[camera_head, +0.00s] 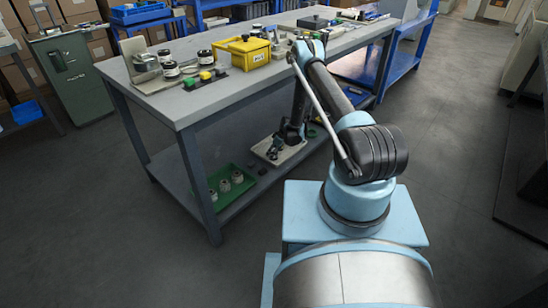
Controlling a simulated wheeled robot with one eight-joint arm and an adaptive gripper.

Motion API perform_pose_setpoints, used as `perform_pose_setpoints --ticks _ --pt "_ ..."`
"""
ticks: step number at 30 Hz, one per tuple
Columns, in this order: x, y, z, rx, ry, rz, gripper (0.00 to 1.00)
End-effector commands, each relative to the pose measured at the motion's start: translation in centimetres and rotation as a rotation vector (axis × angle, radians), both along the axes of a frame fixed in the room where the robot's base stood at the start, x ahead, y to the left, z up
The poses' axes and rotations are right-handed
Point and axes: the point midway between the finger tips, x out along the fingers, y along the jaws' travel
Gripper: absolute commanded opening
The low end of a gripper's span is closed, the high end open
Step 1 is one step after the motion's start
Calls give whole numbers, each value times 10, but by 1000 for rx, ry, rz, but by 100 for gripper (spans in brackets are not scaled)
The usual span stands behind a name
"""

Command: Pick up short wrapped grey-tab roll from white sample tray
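A white tray (264,154) lies on the lower shelf of the workbench, under the tabletop. My gripper (272,151) hangs at the end of my arm, low over this tray. It is small and dark here, and I cannot tell whether its fingers are open or shut. I cannot make out a short wrapped roll with a grey tab in the tray. Dark shapes at the tray blend with my gripper, which covers part of it.
A green tray (213,207) with several small rolls (224,185) stands on the lower shelf to the left. The workbench top (185,102) overhangs the shelf and holds jars and a yellow bin (250,52). A bench leg (200,185) stands at the front corner. Floor is clear at left.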

Motion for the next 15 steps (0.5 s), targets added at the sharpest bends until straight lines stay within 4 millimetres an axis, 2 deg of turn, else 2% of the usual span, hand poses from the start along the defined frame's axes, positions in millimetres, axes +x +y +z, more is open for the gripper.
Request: perform_pose_setpoints --ticks 1,4,5,15 --pt "0 0 0 0 0 0 44" --pt "0 0 0 0 0 0 22" --pt "0 0 0 0 0 0 18" --pt "0 0 2 0 0 0 18"
